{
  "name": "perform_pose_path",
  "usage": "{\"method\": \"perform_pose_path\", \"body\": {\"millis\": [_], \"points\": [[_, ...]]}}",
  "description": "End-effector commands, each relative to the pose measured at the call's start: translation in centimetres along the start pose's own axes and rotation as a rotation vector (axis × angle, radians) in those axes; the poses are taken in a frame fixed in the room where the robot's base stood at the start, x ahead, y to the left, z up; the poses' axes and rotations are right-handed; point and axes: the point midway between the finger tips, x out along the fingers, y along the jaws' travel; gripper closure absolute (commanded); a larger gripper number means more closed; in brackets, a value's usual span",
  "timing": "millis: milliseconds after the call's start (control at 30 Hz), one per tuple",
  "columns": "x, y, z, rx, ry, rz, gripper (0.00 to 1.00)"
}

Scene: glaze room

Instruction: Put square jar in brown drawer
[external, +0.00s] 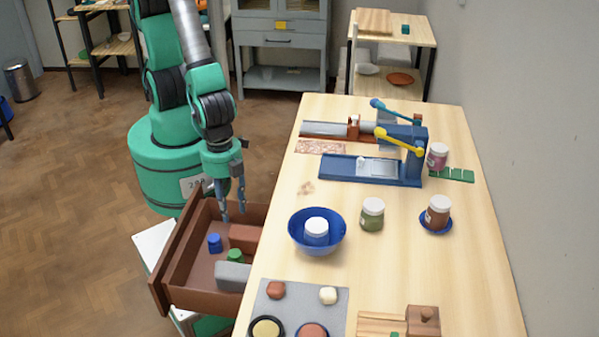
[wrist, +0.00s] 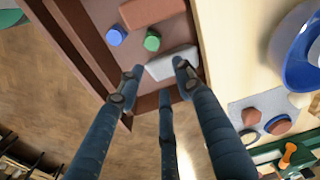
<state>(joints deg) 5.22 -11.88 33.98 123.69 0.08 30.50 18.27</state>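The brown drawer (external: 172,248) is pulled open at the left of the bench; its wall also shows in the wrist view (wrist: 82,50). My gripper (external: 234,212) points down over the drawer, with its fingers apart and nothing between them; the wrist view shows it (wrist: 158,75) too. Several jars with white lids stand on the bench: one (external: 316,230) in a blue bowl, a green one (external: 372,215), a brown one (external: 438,212) on a blue saucer and a pink one (external: 437,157) at the back. I cannot tell which is the square jar.
The drawer holds a blue piece (external: 215,243), a green piece (external: 235,256), a reddish-brown block (external: 244,236) and a grey block (external: 233,276). The blue bowl (external: 295,240) is near the drawer. A blue press (external: 340,172) stands behind. A grey mat (external: 302,307) lies in front.

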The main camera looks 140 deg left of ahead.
Motion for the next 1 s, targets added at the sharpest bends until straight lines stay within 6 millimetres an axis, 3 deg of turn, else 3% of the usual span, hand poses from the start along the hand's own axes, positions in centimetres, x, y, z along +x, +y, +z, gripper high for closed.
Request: {"method": "perform_pose_path", "body": {"millis": [267,600,800,1000], "points": [[-10.2,-0.9,0.3,-0.105,0.112,-0.035,0.64],[-21.2,-0.9,3.9,-0.237,0.247,-0.067,0.64],[-26.6,-0.3,7.1,-0.314,0.328,-0.082,0.64],[-30.0,0.5,10.0,-0.373,0.39,-0.09,0.64]]}}
